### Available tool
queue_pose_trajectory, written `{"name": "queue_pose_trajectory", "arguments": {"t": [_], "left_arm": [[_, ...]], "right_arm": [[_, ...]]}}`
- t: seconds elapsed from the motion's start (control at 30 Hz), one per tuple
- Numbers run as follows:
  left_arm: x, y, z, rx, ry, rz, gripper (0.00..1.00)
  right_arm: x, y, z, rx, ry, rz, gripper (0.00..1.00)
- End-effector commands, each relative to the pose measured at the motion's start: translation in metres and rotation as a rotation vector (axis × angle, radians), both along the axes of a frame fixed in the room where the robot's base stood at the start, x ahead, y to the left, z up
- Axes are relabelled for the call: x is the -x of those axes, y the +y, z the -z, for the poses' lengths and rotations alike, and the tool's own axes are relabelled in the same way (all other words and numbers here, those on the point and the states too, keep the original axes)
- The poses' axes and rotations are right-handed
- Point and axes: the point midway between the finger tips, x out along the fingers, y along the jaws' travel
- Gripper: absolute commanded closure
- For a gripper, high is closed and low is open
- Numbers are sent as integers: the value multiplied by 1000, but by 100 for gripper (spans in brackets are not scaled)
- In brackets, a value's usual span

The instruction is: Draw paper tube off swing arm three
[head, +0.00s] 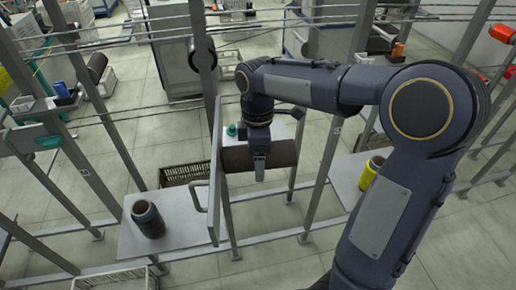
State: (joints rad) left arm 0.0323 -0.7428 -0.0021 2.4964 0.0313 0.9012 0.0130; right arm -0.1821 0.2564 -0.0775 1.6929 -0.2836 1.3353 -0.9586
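A dark brown paper tube (280,154) lies level on a frame post with a grey handle, in the middle of the head view. My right arm comes in from the right and reaches down over it. My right gripper (259,166) is at the tube, with one finger showing in front of its near side. The other finger is hidden behind the tube, so I cannot tell whether the grip is closed. The swing arm inside the tube is hidden. My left gripper is not in view.
A dark bobbin (148,220) stands on a grey shelf (190,215) at left. A yellow bobbin (370,173) stands on the right shelf, close to my arm. A teal cone (232,130) is behind the tube. Metal posts and horizontal rods surround the tube. A brown crate (185,175) sits below.

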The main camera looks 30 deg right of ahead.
Motion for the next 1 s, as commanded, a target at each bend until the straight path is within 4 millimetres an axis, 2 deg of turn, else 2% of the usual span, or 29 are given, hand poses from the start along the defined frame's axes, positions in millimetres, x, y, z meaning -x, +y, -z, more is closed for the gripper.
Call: {"name": "queue_pose_trajectory", "arguments": {"t": [0.17,0.5,0.57,1.0], "left_arm": [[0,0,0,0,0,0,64],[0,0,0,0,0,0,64],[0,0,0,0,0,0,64],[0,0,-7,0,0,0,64]], "right_arm": [[0,0,0,0,0,0,13],[0,0,0,0,0,0,56],[0,0,0,0,-1,0,62],[0,0,-6,0,0,0,62]]}}
